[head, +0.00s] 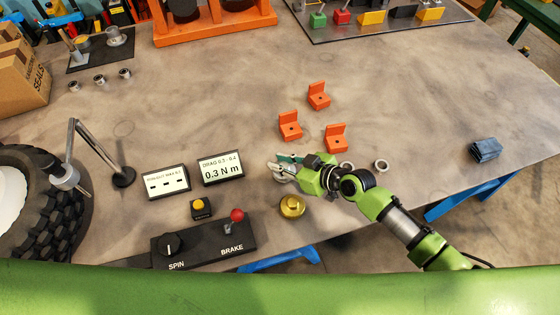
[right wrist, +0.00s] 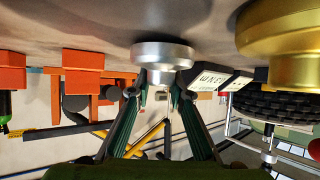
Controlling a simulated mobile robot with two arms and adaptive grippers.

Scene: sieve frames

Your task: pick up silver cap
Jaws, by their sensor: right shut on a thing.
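The silver cap (head: 277,174) is a round, stepped metal piece in the middle of the bench, partly hidden by my right gripper (head: 284,164) in the head view. In the right wrist view the silver cap (right wrist: 162,52) shows its wide flange toward the bench and its narrower neck between the fingertips of my right gripper (right wrist: 162,82). The gripper is shut on that neck. I cannot tell whether the cap touches the bench. My left gripper is not in view.
A gold cap (head: 292,206) stands close by. Orange brackets (head: 290,126) stand behind the gripper, and a metal ring (head: 381,165) lies right of it. Displays (head: 221,169) and a control box (head: 205,243) are to the left.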

